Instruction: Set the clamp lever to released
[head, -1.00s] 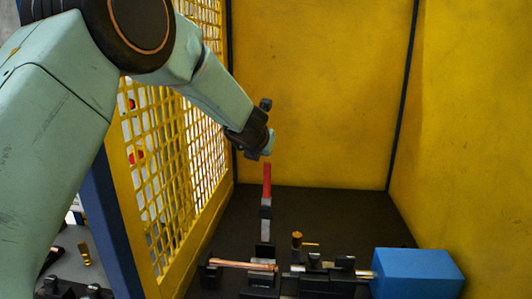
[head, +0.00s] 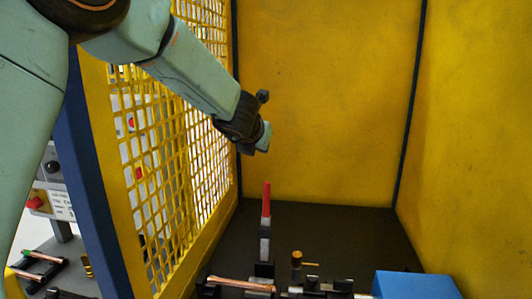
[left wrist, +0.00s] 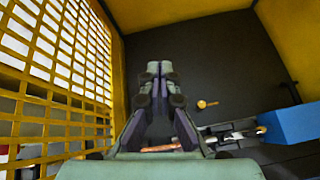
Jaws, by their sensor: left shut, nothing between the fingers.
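The clamp lever (head: 266,203) has a red handle on a grey stem and stands upright in the head view, at the back of the fixture. My left gripper (head: 262,142) is above the handle's top, with a visible gap between them. In the left wrist view the left gripper's fingers (left wrist: 153,72) are together and hold nothing. The lever does not show there; the gripper may hide it. A copper tube (head: 242,284) lies in the fixture in front of the lever. My right gripper is not in view.
A yellow mesh panel (head: 180,160) stands close on the left, with yellow walls behind and right. A blue box (head: 415,286) is at the right end of the fixture. A brass-topped post (head: 297,258) stands right of the lever. The dark floor behind is clear.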

